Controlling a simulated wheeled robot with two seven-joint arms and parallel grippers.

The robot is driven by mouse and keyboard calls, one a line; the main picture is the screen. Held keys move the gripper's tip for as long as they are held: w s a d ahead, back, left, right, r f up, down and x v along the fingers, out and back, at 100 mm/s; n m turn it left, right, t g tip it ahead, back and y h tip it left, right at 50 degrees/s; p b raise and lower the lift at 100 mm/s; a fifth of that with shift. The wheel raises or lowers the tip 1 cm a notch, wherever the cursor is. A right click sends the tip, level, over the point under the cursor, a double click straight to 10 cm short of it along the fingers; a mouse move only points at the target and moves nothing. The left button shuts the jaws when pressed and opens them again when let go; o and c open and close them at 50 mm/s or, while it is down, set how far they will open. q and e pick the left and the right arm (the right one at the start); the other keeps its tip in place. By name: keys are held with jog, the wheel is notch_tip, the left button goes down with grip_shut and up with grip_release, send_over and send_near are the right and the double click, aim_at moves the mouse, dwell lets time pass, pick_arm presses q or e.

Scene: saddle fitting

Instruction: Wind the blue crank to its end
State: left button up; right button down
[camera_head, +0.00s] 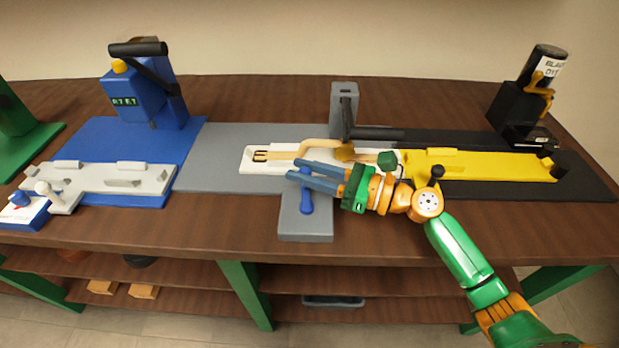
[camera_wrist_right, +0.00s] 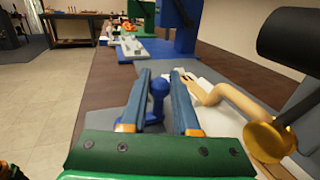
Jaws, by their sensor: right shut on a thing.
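The blue crank (camera_head: 306,201) is on the grey block at the front of the middle fixture; its lower arm and rounded end show below my fingers. My right gripper (camera_head: 292,169) reaches in from the right, its two blue fingers over the crank's upper part. In the right wrist view, the crank (camera_wrist_right: 157,90) stands between the fingers of my right gripper (camera_wrist_right: 161,73), which are shut on it. The fingers hide part of the crank in the head view. My left gripper is not in view.
A white plate (camera_head: 262,166) with a tan curved handle lies just behind the fingers. A grey post (camera_head: 344,105) with a black lever stands behind it. A yellow plate (camera_head: 490,167) is at right, a blue press (camera_head: 140,97) at left. Bare wood (camera_head: 225,220) lies left of the crank.

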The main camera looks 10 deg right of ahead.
jog(key=shift+a+n+g, duration=0.15)
jog(key=shift+n+g, duration=0.15)
jog(key=shift+g, duration=0.1)
jog(key=c, duration=0.6)
grip_release()
jog(key=shift+a, duration=0.15)
jog(key=shift+c, duration=0.2)
jog(key=b+v, duration=0.2)
jog(key=v, duration=0.5)
jog(key=shift+f, duration=0.15)
